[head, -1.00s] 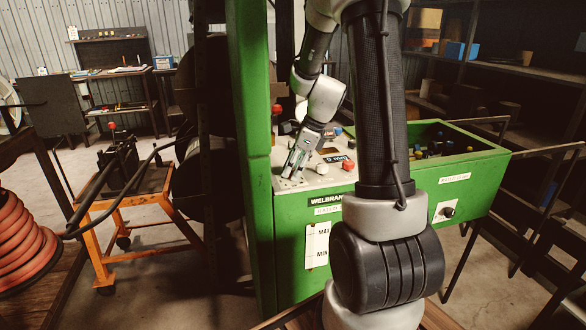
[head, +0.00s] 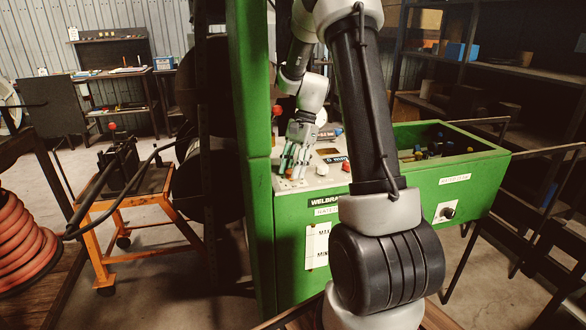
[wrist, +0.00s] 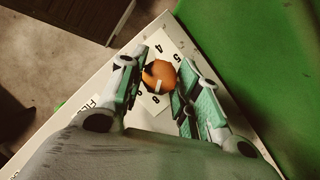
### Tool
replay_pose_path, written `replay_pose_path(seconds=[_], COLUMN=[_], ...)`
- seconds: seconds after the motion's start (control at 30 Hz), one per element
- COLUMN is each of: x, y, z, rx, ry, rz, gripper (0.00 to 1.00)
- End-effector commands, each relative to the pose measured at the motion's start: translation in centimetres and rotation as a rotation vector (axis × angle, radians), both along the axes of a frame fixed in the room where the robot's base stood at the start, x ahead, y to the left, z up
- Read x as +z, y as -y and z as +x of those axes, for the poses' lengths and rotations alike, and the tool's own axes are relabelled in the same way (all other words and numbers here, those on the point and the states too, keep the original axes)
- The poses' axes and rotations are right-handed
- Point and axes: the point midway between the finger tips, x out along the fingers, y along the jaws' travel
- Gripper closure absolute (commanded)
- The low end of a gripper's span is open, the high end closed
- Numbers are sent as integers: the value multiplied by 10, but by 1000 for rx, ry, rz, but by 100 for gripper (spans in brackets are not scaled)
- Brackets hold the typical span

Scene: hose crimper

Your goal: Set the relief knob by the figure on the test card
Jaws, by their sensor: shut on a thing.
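An orange knob (wrist: 160,77) shows in the wrist view, on a white dial plate (wrist: 168,38) printed with figures; I can read 4, 5 and 8. A short pale mark shows on the knob's lower part; the exact figure it points at is unclear. My gripper (wrist: 156,82) has one finger on each side of the knob and is shut on it. In the head view my gripper (head: 293,168) is low over the left part of the pale panel (head: 318,181) on the green machine. I cannot make out a test card with a readable figure.
A white button (head: 322,168) and a red button (head: 346,166) stand right of my gripper. The green machine's tall post (head: 252,120) rises close on the left. An open green bin (head: 470,155) with small parts lies right. A white MAX/MIN label (head: 317,246) is on the front.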

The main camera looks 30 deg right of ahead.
Motion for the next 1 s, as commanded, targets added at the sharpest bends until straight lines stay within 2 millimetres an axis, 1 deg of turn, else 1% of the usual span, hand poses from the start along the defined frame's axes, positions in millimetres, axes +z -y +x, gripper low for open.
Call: replay_pose_path(seconds=[0.2, 0.5, 0.73, 1.0], x=[0, 0, 0, 0], y=[-1, -1, -1, -1], z=[2, 2, 2, 2], rx=[183, 355, 415, 428], ry=[2, 2, 1, 1], rz=[-2, -2, -1, -1], gripper=[91, 91, 91, 91])
